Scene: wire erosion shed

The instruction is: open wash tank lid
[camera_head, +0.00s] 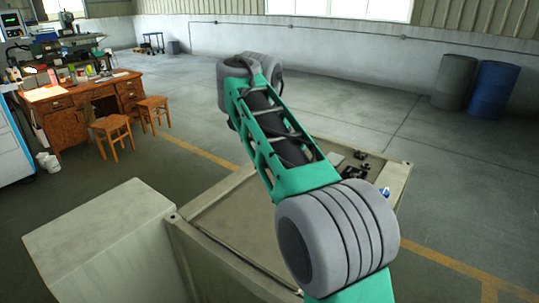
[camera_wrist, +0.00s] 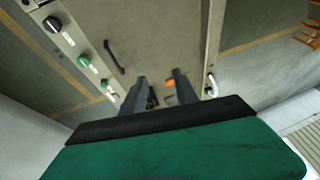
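The wash tank (camera_head: 180,238) is a beige box in the middle of the head view, partly hidden behind my arm. Its flat beige top panel (camera_head: 235,215), which looks like the lid, lies level inside the rim. The wrist view shows a beige panel (camera_wrist: 155,35) with a black bar handle (camera_wrist: 113,57); I cannot tell for certain that it is the lid. My gripper (camera_wrist: 158,84) is open, its two dark fingers apart and pointing at this panel, to the right of and below the handle. I see nothing held. In the head view the gripper is hidden.
A strip with a black knob (camera_wrist: 52,24) and green buttons (camera_wrist: 84,61) runs along the panel's left. A chrome handle (camera_wrist: 211,87) is at its right. A pale box (camera_head: 100,235) stands left of the tank. Stools (camera_head: 112,128), a desk (camera_head: 68,120) and drums (camera_head: 493,90) stand farther away.

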